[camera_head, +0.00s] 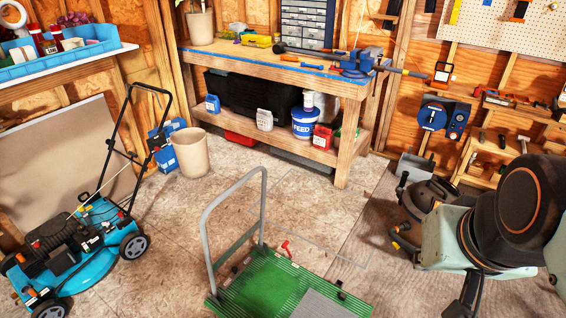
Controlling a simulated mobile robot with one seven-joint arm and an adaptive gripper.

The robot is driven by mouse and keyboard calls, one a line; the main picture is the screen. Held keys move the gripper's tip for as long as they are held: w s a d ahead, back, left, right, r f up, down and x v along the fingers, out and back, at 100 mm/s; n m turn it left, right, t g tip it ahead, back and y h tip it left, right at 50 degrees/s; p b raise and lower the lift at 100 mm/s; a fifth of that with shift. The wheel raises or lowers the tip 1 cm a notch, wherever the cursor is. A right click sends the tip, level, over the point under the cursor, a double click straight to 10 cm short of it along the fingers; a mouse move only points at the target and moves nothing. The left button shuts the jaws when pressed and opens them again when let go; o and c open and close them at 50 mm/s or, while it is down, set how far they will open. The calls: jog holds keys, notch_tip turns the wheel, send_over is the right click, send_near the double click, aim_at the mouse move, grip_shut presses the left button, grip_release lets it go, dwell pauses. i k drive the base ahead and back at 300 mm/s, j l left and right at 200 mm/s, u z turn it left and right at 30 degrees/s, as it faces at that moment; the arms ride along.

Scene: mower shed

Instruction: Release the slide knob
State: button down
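I cannot make out a slide knob for certain anywhere in this view. A blue wall unit (445,116) with a round dial hangs on the boards at the right, but its small controls are too small to tell apart. My arm, pale green with large dark joints, fills the lower right corner. A narrow dark part, perhaps my gripper (464,298), hangs below it and is cut off by the bottom edge. Its fingertips are hidden, so I cannot see whether it is open or holds anything.
A green platform cart (265,284) with a grey handle stands at front centre. A blue mower (82,243) is at the left, near a beige bin (191,152). A workbench (345,90) lines the back. A dark vacuum (429,200) sits beside my arm. The mid floor is clear.

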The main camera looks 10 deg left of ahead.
aim_at(235, 270)
jog(key=i+j, duration=0.1)
jog(key=j, duration=0.95)
jog(key=i+j, duration=0.15)
jog(key=j, duration=0.4)
